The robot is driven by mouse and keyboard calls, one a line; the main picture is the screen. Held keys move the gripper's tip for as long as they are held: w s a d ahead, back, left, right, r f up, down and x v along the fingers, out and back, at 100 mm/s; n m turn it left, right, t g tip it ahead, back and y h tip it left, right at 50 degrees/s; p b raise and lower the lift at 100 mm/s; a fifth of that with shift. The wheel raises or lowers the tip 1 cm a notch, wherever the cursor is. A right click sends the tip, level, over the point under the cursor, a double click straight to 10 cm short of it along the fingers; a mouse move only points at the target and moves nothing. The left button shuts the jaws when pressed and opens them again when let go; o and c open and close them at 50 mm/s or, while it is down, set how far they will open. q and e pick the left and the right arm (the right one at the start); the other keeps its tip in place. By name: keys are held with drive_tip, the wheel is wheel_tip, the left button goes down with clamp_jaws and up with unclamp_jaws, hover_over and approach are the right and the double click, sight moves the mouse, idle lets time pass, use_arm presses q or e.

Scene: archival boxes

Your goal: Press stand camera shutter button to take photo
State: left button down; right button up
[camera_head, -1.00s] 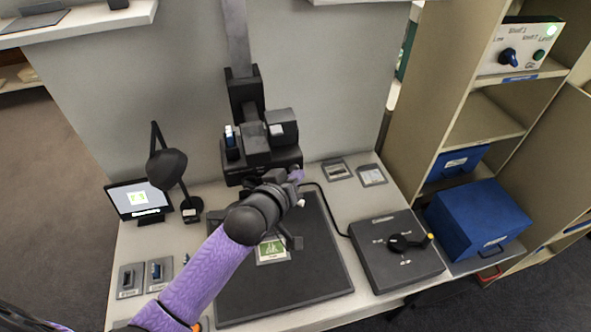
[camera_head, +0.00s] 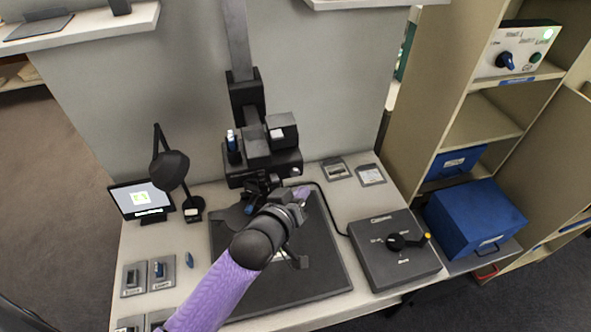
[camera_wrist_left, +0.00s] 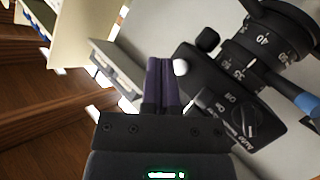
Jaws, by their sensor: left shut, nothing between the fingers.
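The stand camera (camera_head: 262,185) hangs under the black bracket on the column, mostly hidden by my left arm in the head view. In the left wrist view its black lens (camera_wrist_left: 252,58) with numbered rings and a dial (camera_wrist_left: 243,118) marked Auto fill the right side. My left gripper (camera_head: 303,191) is shut and empty beside the camera. Its purple fingers (camera_wrist_left: 161,82) point up in the wrist view. A small round white button (camera_wrist_left: 180,67) shows just right of the fingertips; I cannot tell whether they touch. My right gripper is not in view.
The black baseboard (camera_head: 325,265) lies under the camera, partly hidden by my arm. A small monitor (camera_head: 141,199) and a desk lamp (camera_head: 170,168) stand at left. A grey control box (camera_head: 375,262) with a black lever sits at right, beside a blue box (camera_head: 475,217).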

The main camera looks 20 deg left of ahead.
use_arm(q)
drive_tip(key=shift+s+d+p, duration=0.25)
drive_tip(key=shift+s+d, duration=0.2)
drive_tip(key=shift+s, duration=0.2)
drive_tip(key=shift+s+d+p, duration=0.2)
drive_tip(key=shift+s+d, duration=0.2)
drive_tip(key=shift+s, duration=0.2)
